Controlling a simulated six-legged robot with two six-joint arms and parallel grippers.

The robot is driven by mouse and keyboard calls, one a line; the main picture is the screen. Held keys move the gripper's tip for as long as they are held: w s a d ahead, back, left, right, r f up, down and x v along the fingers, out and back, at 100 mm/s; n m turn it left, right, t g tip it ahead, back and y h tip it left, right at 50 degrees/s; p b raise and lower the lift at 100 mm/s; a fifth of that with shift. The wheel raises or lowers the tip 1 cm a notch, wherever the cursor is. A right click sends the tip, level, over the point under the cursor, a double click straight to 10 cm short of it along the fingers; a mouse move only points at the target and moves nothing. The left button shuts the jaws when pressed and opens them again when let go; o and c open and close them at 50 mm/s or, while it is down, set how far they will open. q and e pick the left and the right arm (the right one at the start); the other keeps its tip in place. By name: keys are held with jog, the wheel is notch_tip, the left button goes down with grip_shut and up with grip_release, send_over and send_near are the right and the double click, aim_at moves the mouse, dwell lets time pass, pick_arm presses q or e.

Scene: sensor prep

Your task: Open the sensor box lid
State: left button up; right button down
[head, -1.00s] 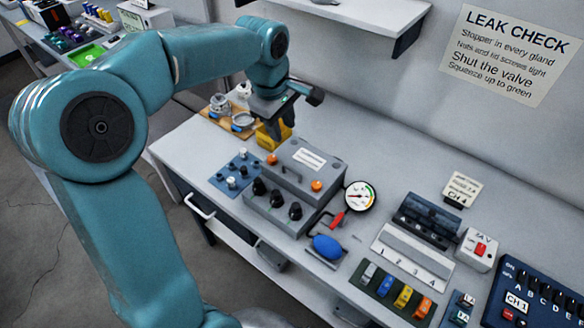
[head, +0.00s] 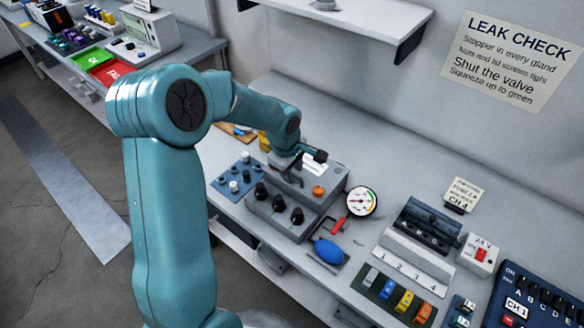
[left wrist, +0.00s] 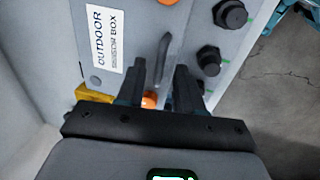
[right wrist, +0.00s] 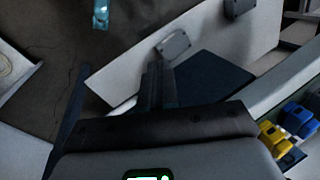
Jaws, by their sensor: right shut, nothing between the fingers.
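The grey sensor box (head: 275,222) stands on the bench, with black glands along its front. Its lid (head: 335,180) is on and carries an orange screw knob (head: 318,191). In the left wrist view the lid shows an "OUTDOOR SENSOR BOX" label (left wrist: 107,38) and a grey handle (left wrist: 162,58). My left gripper (head: 291,172) is over the lid, and in the left wrist view its open fingers (left wrist: 160,75) stand either side of the handle. Contact cannot be told. My right gripper (right wrist: 155,82) is shut and empty, away from the box.
A pressure gauge (head: 361,201) with a red valve lever and a blue squeeze bulb (head: 328,251) lie right of the box. A blue tray (head: 237,181) with small parts stands left. A numbered grey rack (head: 415,260) is farther right. Bare bench lies behind the box.

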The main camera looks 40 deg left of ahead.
pick_arm(q)
jog(key=shift+f, duration=0.1)
grip_shut()
dwell(1.3)
